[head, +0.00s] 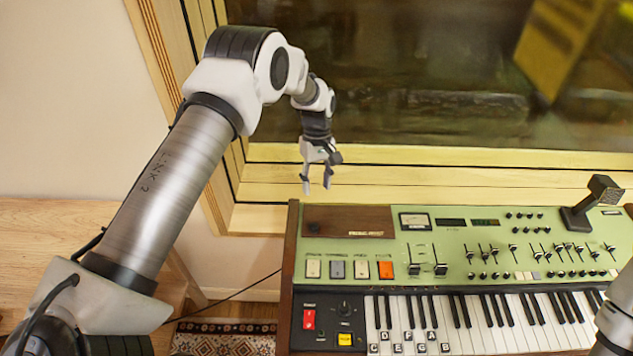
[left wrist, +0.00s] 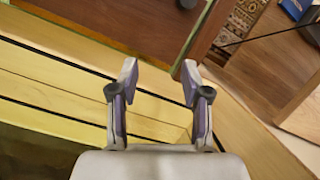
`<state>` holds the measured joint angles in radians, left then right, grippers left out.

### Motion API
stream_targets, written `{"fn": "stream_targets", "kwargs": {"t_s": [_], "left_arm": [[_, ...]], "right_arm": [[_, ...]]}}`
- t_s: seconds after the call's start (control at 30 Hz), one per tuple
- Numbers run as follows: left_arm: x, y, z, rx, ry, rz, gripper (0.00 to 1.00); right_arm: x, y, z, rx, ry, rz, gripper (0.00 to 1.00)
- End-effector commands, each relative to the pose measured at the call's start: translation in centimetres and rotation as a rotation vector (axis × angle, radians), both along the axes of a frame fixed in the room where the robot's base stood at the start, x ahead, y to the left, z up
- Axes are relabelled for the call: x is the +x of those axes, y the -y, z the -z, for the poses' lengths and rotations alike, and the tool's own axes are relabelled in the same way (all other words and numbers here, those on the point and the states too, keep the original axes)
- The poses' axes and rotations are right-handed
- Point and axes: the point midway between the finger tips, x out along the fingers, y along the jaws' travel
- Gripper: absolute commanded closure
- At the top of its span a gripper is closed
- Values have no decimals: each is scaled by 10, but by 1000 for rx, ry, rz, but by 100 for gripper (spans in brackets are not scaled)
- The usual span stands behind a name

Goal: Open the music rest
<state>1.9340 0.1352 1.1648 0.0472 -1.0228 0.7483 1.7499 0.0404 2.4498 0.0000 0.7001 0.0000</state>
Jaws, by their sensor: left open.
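The green keyboard (head: 455,262) stands at the lower right in the head view. A flat brown wooden panel (head: 358,222), which looks like the music rest, lies at its top left and looks closed. A small dark knob sits at the panel's left end. The left wrist view shows the panel (left wrist: 110,22) at the top, with the knob (left wrist: 187,3) cut by the edge. My left gripper (head: 316,184) is open and empty, fingers pointing down, just behind the panel. Its fingertips (left wrist: 160,70) show near the panel's rear edge, apart from it. My right gripper is out of view.
A window with a pale wooden sill (head: 420,180) runs behind the keyboard. A dark block on an arm (head: 592,202) rises at the keyboard's back right. A wooden bench (head: 60,225) and a patterned rug (head: 225,338) lie left of it. A cable crosses the floor.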

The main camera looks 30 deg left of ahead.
Motion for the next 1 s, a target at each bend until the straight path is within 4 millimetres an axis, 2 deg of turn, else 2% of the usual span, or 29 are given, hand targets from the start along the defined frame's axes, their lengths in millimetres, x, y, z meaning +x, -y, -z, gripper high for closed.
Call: {"fn": "stream_targets", "kwargs": {"t_s": [0.13, 0.23, 0.5, 0.7, 1.0], "left_arm": [[0, -1, -3, 1, -1, 0, 53], [3, -2, -14, 1, 1, 1, 53], [20, -7, -78, 1, 5, 1, 53], [28, -11, -111, 1, 3, 1, 53], [29, -11, -117, 1, 0, 2, 53]], "right_arm": [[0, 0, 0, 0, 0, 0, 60], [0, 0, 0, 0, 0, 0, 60], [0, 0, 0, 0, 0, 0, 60], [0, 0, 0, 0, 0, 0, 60], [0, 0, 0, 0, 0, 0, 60]]}}
